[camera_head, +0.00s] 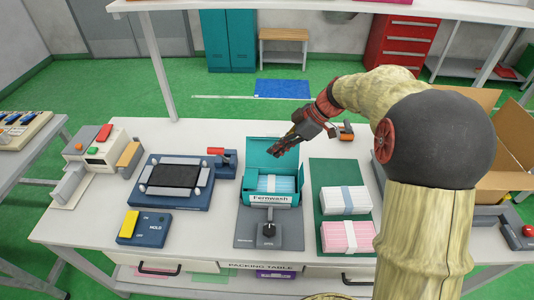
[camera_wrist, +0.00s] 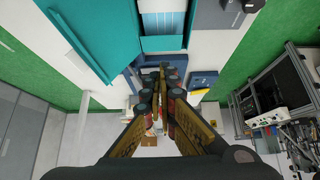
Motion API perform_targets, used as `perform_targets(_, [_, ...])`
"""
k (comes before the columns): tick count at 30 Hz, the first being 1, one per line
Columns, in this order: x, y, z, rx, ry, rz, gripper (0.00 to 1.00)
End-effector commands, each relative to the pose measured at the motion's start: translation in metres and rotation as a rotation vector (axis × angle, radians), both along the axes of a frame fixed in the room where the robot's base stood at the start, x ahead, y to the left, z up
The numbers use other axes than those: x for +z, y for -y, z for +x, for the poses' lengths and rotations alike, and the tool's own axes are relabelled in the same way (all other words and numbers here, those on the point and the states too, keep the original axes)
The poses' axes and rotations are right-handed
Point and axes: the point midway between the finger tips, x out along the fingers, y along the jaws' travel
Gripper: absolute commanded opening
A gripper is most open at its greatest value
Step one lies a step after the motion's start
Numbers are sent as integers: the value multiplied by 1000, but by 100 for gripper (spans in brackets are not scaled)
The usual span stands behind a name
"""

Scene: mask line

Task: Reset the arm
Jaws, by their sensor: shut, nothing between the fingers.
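My gripper (camera_head: 284,145) is shut and empty. In the head view it hangs above the packing table, over the back of an open teal box labelled "Fernwash" (camera_head: 270,198). The box stands on a grey fixture and holds a stack of light blue masks (camera_head: 275,183). My arm reaches in from the right side of the head view and bends over the table. In the wrist view the closed fingers (camera_wrist: 165,80) point away from the camera, with part of the teal box (camera_wrist: 105,35) at the top left.
A blue press (camera_head: 168,178) and a blue switch box (camera_head: 145,228) stand left of the teal box. A green mat (camera_head: 330,175) with white and pink mask stacks lies to its right. An open cardboard box (camera_head: 480,150) is at the right. A shelf (camera_head: 450,10) spans above.

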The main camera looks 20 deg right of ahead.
Motion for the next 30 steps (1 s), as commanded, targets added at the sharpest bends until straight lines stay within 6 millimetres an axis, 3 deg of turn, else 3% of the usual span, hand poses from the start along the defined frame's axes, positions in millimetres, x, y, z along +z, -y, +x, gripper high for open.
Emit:
perform_targets(11, [8, 8, -4, -16, -13, 5, 0])
perform_targets(17, [1, 14, -5, -236, -164, 38, 0])
perform_targets(21, [-26, 22, -33, -488, -375, 31, 0])
perform_targets(23, [-29, 25, -48, -599, -447, 15, 0])
perform_targets(30, [-14, 18, -120, -1010, -595, -83, 0])
